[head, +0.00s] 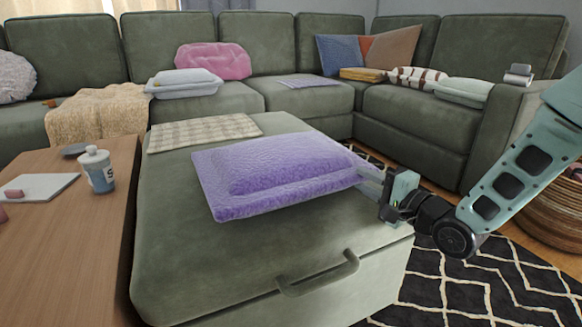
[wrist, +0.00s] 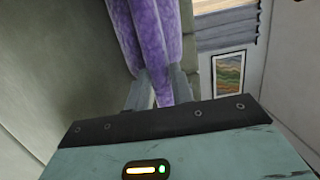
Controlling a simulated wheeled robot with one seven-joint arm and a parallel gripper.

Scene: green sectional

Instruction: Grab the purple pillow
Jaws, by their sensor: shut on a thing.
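The purple pillow (head: 285,172) is a fuzzy rectangular cushion over the green ottoman (head: 170,235). My gripper (head: 372,181) comes in from the right in the head view and is shut on the pillow's right edge. In the wrist view the purple pillow (wrist: 152,45) runs down between the two fingers of my gripper (wrist: 158,92), pinched at its edge. I cannot tell whether the pillow's underside touches the ottoman or is slightly raised.
A checked cloth (head: 204,132) lies on the ottoman behind the pillow. A wooden table (head: 95,225) with a white-lidded jar (head: 97,170) stands at left. The green sectional (head: 280,97) holds a pink pillow (head: 213,61) and folded items. A wicker basket (head: 553,215) is at right.

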